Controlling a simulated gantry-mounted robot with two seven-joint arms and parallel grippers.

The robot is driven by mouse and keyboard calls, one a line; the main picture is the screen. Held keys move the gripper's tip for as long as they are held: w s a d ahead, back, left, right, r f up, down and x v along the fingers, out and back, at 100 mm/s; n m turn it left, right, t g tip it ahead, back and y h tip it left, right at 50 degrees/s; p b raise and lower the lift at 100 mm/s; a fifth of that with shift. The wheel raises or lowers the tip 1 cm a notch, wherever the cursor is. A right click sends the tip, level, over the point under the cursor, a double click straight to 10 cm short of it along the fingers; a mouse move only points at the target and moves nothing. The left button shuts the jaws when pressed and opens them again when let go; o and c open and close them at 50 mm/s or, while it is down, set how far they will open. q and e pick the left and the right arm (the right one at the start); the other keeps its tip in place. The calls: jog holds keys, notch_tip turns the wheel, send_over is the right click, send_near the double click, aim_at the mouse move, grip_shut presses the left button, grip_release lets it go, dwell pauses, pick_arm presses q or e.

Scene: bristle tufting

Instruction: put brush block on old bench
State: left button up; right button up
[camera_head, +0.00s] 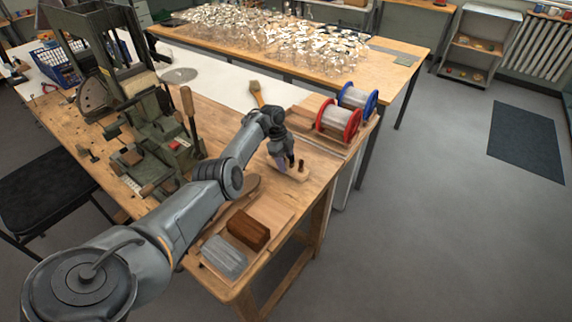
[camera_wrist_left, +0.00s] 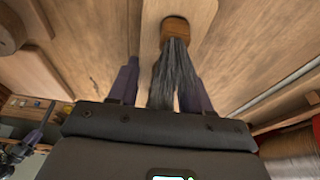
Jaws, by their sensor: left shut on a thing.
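The brush block is a pale wooden block (camera_head: 299,174) with a dark tuft standing on it.
Red (camera_head: 338,120) and blue (camera_head: 357,99) wire spools stand behind the gripper. A brown block (camera_head: 248,230) and a grey block (camera_head: 225,258) lie on a board near the front. A green machine (camera_head: 160,135) stands left. A brush (camera_head: 257,94) lies at the back.

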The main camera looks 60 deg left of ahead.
pick_arm(q)
jog(key=shift+f, duration=0.1)
jog(key=o, duration=1.1)
jog(key=shift+o, duration=0.2)
